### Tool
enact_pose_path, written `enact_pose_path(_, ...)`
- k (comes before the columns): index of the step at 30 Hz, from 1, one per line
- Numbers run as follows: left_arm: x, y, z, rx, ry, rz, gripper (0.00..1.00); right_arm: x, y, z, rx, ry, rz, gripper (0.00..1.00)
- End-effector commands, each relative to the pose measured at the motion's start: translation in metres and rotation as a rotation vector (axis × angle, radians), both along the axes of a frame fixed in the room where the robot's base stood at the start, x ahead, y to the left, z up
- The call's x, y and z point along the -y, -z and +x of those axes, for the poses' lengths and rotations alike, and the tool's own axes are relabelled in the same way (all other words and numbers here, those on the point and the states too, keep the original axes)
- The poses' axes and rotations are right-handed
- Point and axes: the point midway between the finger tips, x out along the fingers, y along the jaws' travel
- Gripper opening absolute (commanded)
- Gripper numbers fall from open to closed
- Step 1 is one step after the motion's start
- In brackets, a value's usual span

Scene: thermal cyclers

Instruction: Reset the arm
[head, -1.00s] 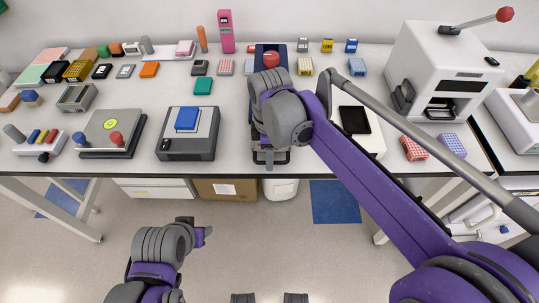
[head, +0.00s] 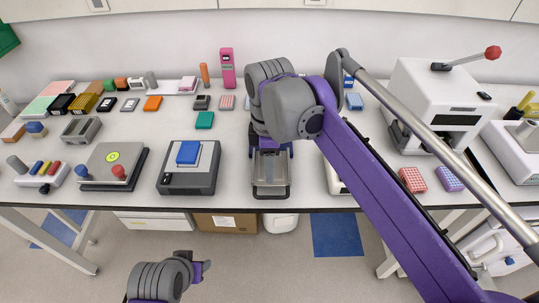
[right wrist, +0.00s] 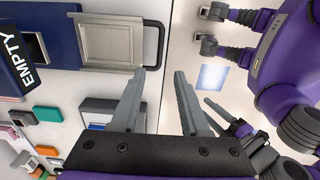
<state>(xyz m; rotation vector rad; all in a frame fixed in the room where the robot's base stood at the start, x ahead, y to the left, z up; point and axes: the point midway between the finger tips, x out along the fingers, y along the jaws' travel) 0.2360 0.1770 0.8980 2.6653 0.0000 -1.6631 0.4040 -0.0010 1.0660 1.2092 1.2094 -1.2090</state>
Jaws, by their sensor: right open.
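My right arm crosses from the right in the head view, and its grey joint hangs above a dark blue machine with a silver handled plate (head: 270,176). The arm hides the machine's back and my right gripper there. In the right wrist view my right gripper (right wrist: 160,74) is open, with nothing between its fingers. The silver plate (right wrist: 116,39) lies beyond the fingers to the upper left, apart from them. My left arm (head: 165,275) is low in the head view, before the bench. What looks like my left gripper (right wrist: 222,118) is small in the right wrist view; its opening is unclear.
A white press (head: 430,85) with a red-knobbed lever stands right of the arm. A grey box with a blue top (head: 188,168) and a stirrer plate (head: 112,165) stand left of the machine. Small boxes and racks crowd the back left. The floor before the bench is clear.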

Motion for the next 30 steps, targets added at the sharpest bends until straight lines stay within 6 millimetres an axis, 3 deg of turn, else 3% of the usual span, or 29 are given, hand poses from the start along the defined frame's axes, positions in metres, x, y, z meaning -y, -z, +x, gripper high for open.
enact_pose_path(7,0.000,0.000,0.000,0.000,0.000,0.000,0.50,0.003,0.001,-0.001,0.004,0.015,0.002,0.45)
enact_pose_path(11,0.000,-0.004,0.001,0.002,0.000,0.000,0.50,0.024,0.006,-0.010,0.039,0.147,0.017,0.45)
enact_pose_path(17,0.000,-0.013,0.003,0.006,0.000,0.000,0.50,0.087,0.036,-0.052,0.158,0.614,0.095,0.45)
enact_pose_path(21,0.000,-0.020,0.005,0.010,0.000,0.000,0.50,0.127,0.069,-0.092,0.244,0.970,0.177,0.45)
enact_pose_path(27,0.000,-0.028,0.007,0.014,0.000,0.000,0.50,0.164,0.116,-0.140,0.334,1.364,0.301,0.45)
enact_pose_path(30,0.000,-0.029,0.008,0.015,0.000,0.000,0.50,0.172,0.130,-0.154,0.358,1.475,0.343,0.45)
